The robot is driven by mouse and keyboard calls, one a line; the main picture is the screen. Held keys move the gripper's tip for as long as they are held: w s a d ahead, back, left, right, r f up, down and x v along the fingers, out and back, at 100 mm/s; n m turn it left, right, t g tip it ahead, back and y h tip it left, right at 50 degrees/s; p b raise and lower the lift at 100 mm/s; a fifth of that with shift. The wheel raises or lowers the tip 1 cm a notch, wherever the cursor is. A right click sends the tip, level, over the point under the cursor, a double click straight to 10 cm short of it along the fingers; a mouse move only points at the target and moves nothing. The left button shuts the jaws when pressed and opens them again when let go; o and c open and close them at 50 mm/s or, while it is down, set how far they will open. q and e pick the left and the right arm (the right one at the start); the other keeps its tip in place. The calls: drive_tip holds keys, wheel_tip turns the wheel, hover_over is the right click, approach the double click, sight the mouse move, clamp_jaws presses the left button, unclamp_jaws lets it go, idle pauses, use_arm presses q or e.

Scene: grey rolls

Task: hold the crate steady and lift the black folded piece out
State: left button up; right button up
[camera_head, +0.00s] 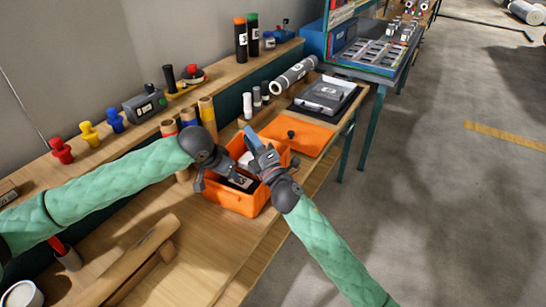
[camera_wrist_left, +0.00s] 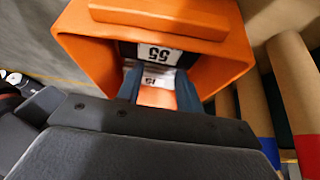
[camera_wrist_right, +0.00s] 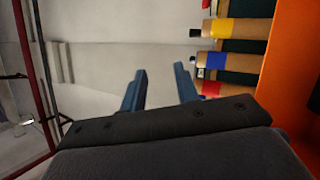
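The orange crate (camera_head: 238,203) stands open on the bench. Inside lies a black piece with a white label (camera_head: 241,181). In the left wrist view a black thing labelled 55 (camera_wrist_left: 128,50) shows inside the crate (camera_wrist_left: 225,77), with another white label (camera_wrist_left: 158,78) near it. My left gripper (camera_wrist_left: 159,88) is open, its fingers apart over the crate's opening; I cannot tell whether they touch anything. My right gripper (camera_head: 252,138) is over the crate's far right side. In the right wrist view it (camera_wrist_right: 160,85) is open and empty, with orange at the right edge.
An orange lid with a black knob (camera_head: 300,137) lies just beyond the crate. Cardboard rolls (camera_head: 207,115) stand close behind it. A black and grey case (camera_head: 325,93) lies farther right.

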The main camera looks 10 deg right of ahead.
drive_tip(key=w+a+r+n+g+y, duration=0.1)
drive_tip(key=a+r+n+g+y, duration=0.2)
drive_tip(key=n+g, duration=0.95)
drive_tip(key=w+a+r+n+g+y, duration=0.15)
drive_tip(key=a+n+g+y, duration=0.45)
drive_tip(key=n, duration=1.1)
drive_tip(key=w+d+f+n+g+h, duration=0.1)
drive_tip(key=w+d+f+n+h, duration=0.1)
drive_tip(key=d+f+n+h, duration=0.45)
drive_tip(key=w+d+f+n+g+h, duration=0.1)
drive_tip(key=d+n+g+h, duration=0.15)
drive_tip(key=d+h, duration=0.7)
drive_tip(key=s+f+h, duration=0.1)
drive_tip(key=s+f+n+t+h, duration=0.1)
drive_tip(key=f, duration=0.1)
drive_tip(key=s+f+h, duration=0.1)
drive_tip(key=f, duration=0.1)
drive_tip(key=shift+s+a+f+n+t+h, duration=0.1)
drive_tip(key=shift+s+a+n+t+h, duration=0.2)
drive_tip(key=shift+s+n+h, duration=0.1)
drive_tip(key=shift+s+f, duration=0.1)
drive_tip(key=shift+f, duration=0.65)
wheel_tip(320, 180, down, 6)
drive_tip(key=shift+f, duration=0.25)
